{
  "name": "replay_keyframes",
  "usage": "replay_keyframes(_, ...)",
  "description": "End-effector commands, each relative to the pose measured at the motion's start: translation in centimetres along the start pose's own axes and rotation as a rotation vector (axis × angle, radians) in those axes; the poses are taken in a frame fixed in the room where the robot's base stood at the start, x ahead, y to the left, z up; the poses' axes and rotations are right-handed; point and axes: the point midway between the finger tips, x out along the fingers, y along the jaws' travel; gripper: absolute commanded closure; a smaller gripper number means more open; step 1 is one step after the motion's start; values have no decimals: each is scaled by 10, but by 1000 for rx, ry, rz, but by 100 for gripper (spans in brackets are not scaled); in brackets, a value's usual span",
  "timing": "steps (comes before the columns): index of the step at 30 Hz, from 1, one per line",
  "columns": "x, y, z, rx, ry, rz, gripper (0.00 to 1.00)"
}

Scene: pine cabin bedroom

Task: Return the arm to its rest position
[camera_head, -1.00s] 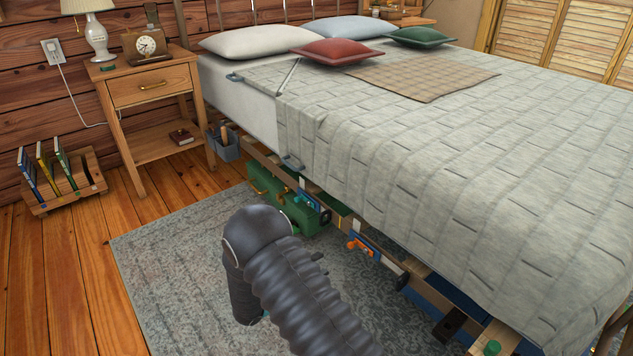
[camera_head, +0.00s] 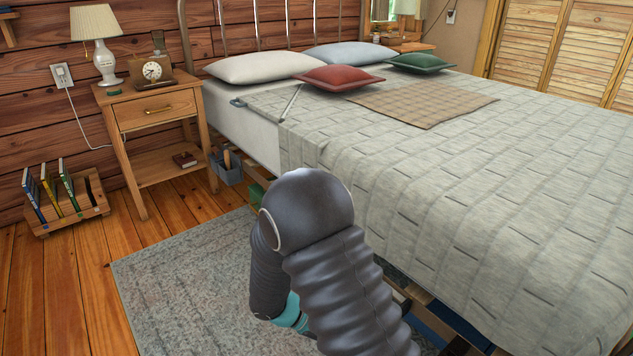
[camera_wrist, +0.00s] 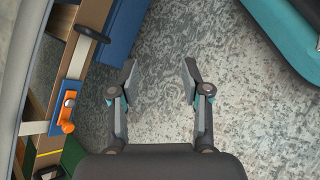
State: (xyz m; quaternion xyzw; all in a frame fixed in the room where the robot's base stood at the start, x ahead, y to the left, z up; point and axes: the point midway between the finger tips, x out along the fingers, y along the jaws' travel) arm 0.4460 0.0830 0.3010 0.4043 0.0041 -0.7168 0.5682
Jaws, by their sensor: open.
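In the wrist view my gripper (camera_wrist: 159,80) is open, with nothing between its two fingers. It points down over the grey patterned rug (camera_wrist: 165,32). In the head view my arm, in a dark ribbed cover, stands raised in front of the bed's near side, bent at a rounded elbow. My gripper is hidden behind the arm there. Part of my own teal and black body shows at the upper right of the wrist view.
The bed (camera_head: 430,190) fills the right. Its wooden side rail with an orange and blue clamp (camera_wrist: 67,112) lies left of my gripper in the wrist view. A nightstand (camera_head: 150,110) and a book rack (camera_head: 68,208) stand at the left. Bare rug (camera_head: 185,280) lies left of my arm.

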Motion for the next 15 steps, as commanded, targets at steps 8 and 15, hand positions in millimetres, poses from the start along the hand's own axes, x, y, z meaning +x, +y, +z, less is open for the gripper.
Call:
replay_keyframes(8, -36, 7, 74, 135, 145, -275, 53)
replay_keyframes(15, -66, 15, 129, 278, 297, -455, 53)
